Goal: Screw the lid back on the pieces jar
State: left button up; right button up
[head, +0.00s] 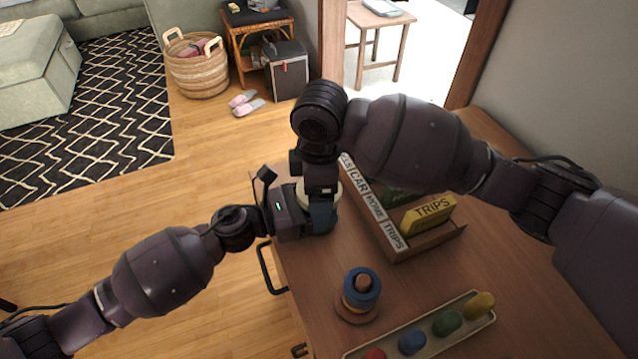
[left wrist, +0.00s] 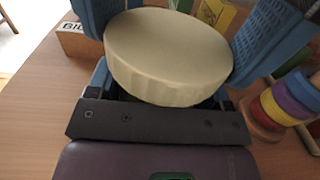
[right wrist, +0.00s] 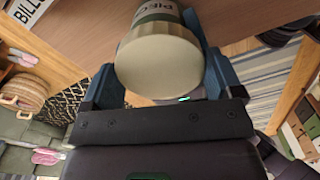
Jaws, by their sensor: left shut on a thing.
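The pieces jar (right wrist: 155,12) stands on the table near its left edge, its label partly readable in the right wrist view. Its round cream lid (left wrist: 168,50) is on top of it and also shows in the right wrist view (right wrist: 155,68). My left gripper (head: 314,213) comes in from the side and is shut on the jar body below the lid; the lid hides that grip in the left wrist view. My right gripper (head: 321,186) comes down from above with its blue fingers open on either side of the lid. Whether the threads are engaged is hidden.
A wooden divided tray with labels (head: 430,248) holds a yellow TRIPS box (head: 428,214) just right of the jar. A ring stacker (head: 361,287) and a tray of coloured pieces (head: 470,334) are nearer the front. The tabletop between the jar and stacker is clear.

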jog(key=shift+o, duration=0.9)
jog(key=shift+r, duration=2.3)
